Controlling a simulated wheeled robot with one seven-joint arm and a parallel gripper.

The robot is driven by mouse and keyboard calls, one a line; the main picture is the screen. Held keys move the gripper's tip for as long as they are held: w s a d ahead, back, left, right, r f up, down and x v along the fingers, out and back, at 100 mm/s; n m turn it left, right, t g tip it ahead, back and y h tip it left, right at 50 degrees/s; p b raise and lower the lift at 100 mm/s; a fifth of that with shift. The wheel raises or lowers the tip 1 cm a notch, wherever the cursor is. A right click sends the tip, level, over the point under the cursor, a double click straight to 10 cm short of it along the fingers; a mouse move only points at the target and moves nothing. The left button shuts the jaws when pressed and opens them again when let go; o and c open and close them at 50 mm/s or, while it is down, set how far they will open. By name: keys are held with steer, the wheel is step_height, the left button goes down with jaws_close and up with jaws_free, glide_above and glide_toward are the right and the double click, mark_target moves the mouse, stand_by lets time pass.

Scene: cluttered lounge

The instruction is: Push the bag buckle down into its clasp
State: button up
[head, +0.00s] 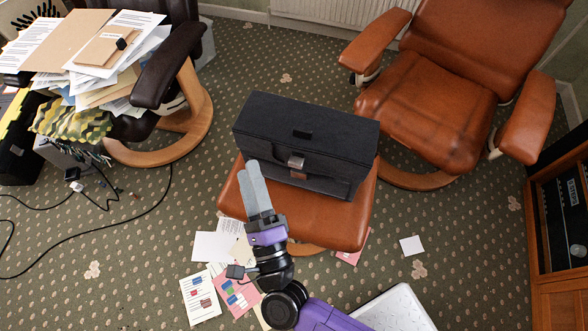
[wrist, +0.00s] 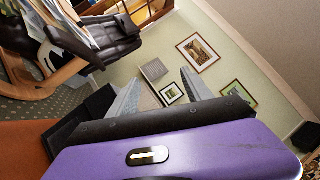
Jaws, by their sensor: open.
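A dark grey bag (head: 325,131) stands upright on a brown leather footstool (head: 349,217). My gripper (head: 256,172) is open and empty, in front of the bag's left part and left of the buckle in the head view. The two grey fingers also show in the wrist view (wrist: 160,92), apart from each other. The buckle is not visible there.
A brown leather armchair (head: 430,110) stands behind right. A dark chair (head: 170,65) piled with papers is at the left. Papers (head: 205,298) lie on the patterned carpet before the footstool. A black cable (head: 130,222) runs across the left floor. A wooden cabinet (head: 552,285) is at right.

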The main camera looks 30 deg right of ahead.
steer(key=w+f+m+g+h, duration=0.2)
steer(key=w+f+m+h, duration=0.25)
steer(key=m, duration=0.45)
steer(key=m+g+h, duration=0.5)
steer(key=m+g, duration=0.2)
steer(key=m, duration=0.6)
glide_toward(294, 166)
steer(key=x, duration=0.9)
steer(key=shift+w+d+r, duration=0.1)
steer(key=shift+w+d, duration=0.05)
steer(key=shift+d, duration=0.05)
